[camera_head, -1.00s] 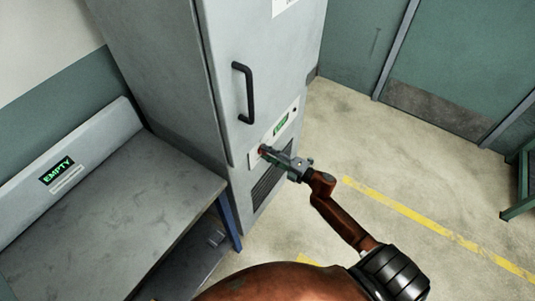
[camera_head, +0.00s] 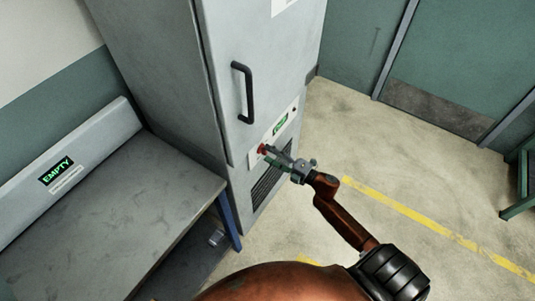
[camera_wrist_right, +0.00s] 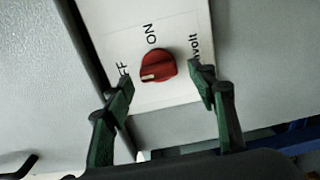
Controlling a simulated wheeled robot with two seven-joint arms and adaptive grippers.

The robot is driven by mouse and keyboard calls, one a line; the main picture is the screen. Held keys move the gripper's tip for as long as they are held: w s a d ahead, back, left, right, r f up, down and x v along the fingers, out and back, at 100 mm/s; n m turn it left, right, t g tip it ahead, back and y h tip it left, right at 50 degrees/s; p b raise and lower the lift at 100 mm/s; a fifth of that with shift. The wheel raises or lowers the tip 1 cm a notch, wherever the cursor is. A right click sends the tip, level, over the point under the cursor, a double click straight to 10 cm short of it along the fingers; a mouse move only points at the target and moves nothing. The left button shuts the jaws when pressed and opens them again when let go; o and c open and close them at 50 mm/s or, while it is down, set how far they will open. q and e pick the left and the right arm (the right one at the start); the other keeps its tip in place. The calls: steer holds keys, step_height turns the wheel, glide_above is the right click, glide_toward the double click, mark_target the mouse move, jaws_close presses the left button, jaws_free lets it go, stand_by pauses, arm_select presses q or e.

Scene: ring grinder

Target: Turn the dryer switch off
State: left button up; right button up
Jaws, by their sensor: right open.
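The dryer switch is a red rotary knob (camera_wrist_right: 158,67) on a white panel (camera_wrist_right: 100,15) of the tall grey cabinet (camera_head: 262,50). In the right wrist view its white mark lies at the lower left, toward the partly covered OFF label (camera_wrist_right: 123,71); the ON label (camera_wrist_right: 151,35) is above it. The knob also shows in the head view (camera_head: 262,149). My right gripper (camera_head: 271,156) is open just in front of the knob, with its green fingers on either side in the wrist view and no visible contact. My left gripper is not in view.
A black door handle (camera_head: 244,92) and a small green display (camera_head: 280,125) are on the cabinet above the knob, with a vent (camera_head: 268,185) below. A grey bench with an EMPTY sign (camera_head: 57,171) stands at left.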

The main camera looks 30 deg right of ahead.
steer(key=v, duration=1)
steer(key=shift+s, duration=0.3)
